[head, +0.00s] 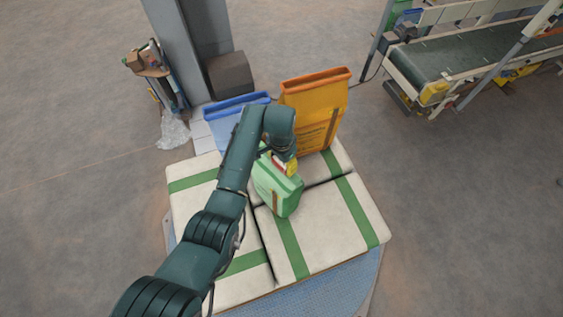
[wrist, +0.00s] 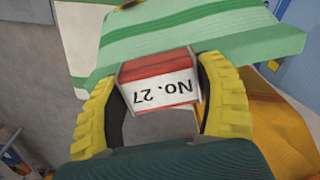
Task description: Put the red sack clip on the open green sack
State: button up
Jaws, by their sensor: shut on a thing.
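The red sack clip (wrist: 158,70) has a white label reading "No. 27", which appears upside down in the wrist view. My gripper (wrist: 160,85) is shut on it, with a yellow finger on each side. In the head view, my gripper (head: 290,166) is at the top of the green sack (head: 276,188), and a bit of red shows between the fingers. The green sack (wrist: 200,38) spans the top of the wrist view, just beyond the clip. I cannot tell whether the clip touches it. My arm hides part of the sack's top.
An open orange sack (head: 316,105) stands behind right of the green one, and an open blue sack (head: 225,125) behind left. Pale bales with green bands (head: 325,235) lie beneath on a blue platform (head: 335,296). A grey column (head: 195,45) rises behind; a conveyor (head: 450,60) is far right.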

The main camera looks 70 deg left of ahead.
jog(key=o, duration=1)
jog(key=shift+s+d+f, duration=0.15)
jog(key=shift+s+f, duration=0.15)
jog(key=shift+f, duration=0.2)
jog(key=shift+s+d+f, duration=0.1)
jog(key=shift+s+f, duration=0.2)
jog(key=shift+f, duration=0.2)
jog(key=shift+c, duration=0.2)
notch_tip(320, 180, up, 13)
jog(key=shift+w+a, duration=0.2)
jog(key=shift+w, duration=0.1)
jog(key=shift+r, duration=0.1)
